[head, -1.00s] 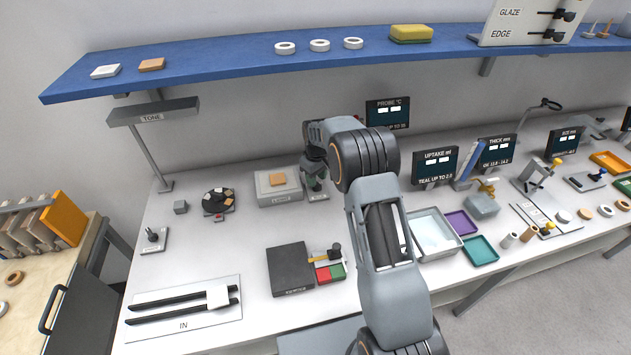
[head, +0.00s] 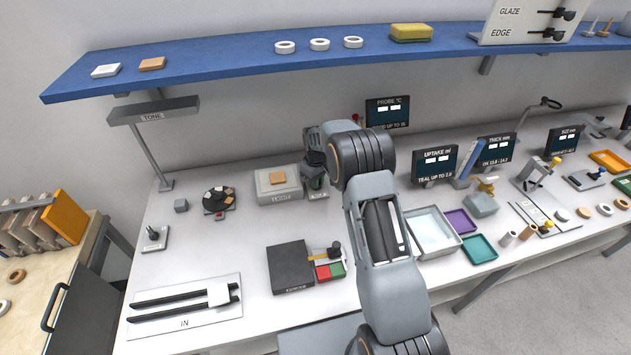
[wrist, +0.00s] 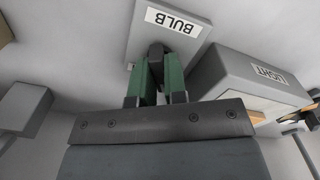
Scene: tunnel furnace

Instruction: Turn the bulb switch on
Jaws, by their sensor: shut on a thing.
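The bulb switch is a small grey plate (wrist: 140,32) with a white BULB label and a dark lever (wrist: 156,52). In the head view its plate (head: 320,195) lies on the bench, partly hidden by my gripper. My gripper (wrist: 158,78) has its green fingers on either side of the dark lever in the wrist view, shut on it. In the head view my gripper (head: 317,181) is low over the plate, and my arm hides part of it. The lever's exact tilt is hard to tell.
A grey box (head: 280,196) with an orange-brown tile on top stands close to the left of the switch. A dark round stand (head: 218,205) and another lever switch (head: 154,238) are farther left. A black block (head: 289,268) lies in front. The blue shelf (head: 220,68) runs above.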

